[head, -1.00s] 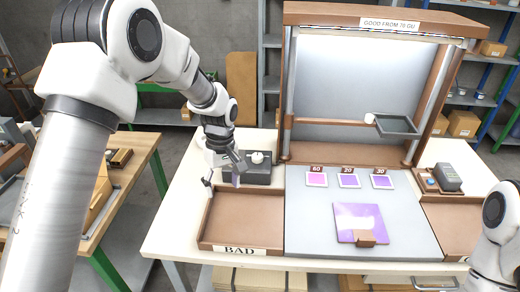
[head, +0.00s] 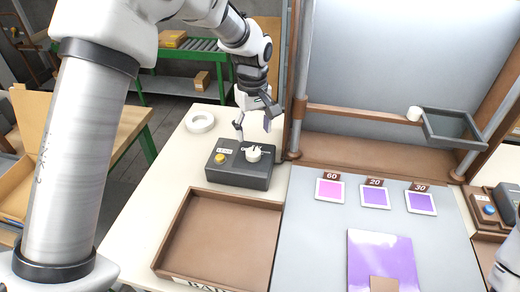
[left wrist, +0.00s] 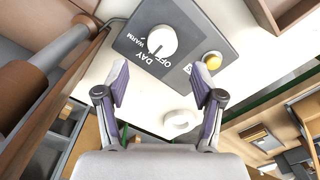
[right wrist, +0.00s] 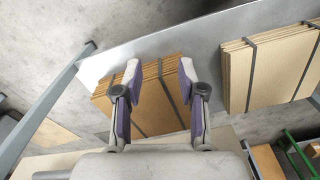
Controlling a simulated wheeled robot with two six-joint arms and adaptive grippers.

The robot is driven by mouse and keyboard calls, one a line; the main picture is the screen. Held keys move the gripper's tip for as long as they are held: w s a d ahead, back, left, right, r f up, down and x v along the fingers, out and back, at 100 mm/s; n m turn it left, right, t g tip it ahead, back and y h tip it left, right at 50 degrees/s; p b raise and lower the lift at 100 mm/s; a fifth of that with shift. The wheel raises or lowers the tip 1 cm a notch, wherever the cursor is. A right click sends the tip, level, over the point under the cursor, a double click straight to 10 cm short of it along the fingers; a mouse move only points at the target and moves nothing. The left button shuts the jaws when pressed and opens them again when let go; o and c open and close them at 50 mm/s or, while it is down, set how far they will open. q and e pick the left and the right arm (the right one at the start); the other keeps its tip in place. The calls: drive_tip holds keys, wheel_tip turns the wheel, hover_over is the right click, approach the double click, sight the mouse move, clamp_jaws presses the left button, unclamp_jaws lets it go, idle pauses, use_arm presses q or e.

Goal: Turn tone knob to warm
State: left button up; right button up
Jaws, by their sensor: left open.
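The tone knob (head: 253,153) is a white dial on a dark grey control box (head: 237,174) on the table, behind the brown tray. In the left wrist view the knob (left wrist: 162,42) has WARM, DAY and OFF printed around it. Its dark pointer mark seems to face between DAY and OFF, not WARM. My left gripper (head: 254,127) is open and empty, with its fingertips near the knob on its far side; it also shows in the left wrist view (left wrist: 160,78), with the knob beyond the fingertips. My right gripper (right wrist: 160,72) is open and empty, away from the box.
A yellow button (head: 220,158) sits on the same box, beside the knob. A white ring (head: 200,121) lies on the table behind it. The BAD tray (head: 180,225) is in front.

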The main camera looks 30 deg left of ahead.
sight(253, 152)
use_arm(q)
wheel_tip(253, 152, down, 8)
drive_tip(key=shift+s+r+p, duration=0.15)
drive_tip(key=shift+r+p, duration=0.1)
drive_tip(key=shift+p, duration=0.2)
drive_tip(key=shift+s+r, duration=0.1)
drive_tip(key=shift+c, duration=1)
drive_tip(key=c, duration=0.9)
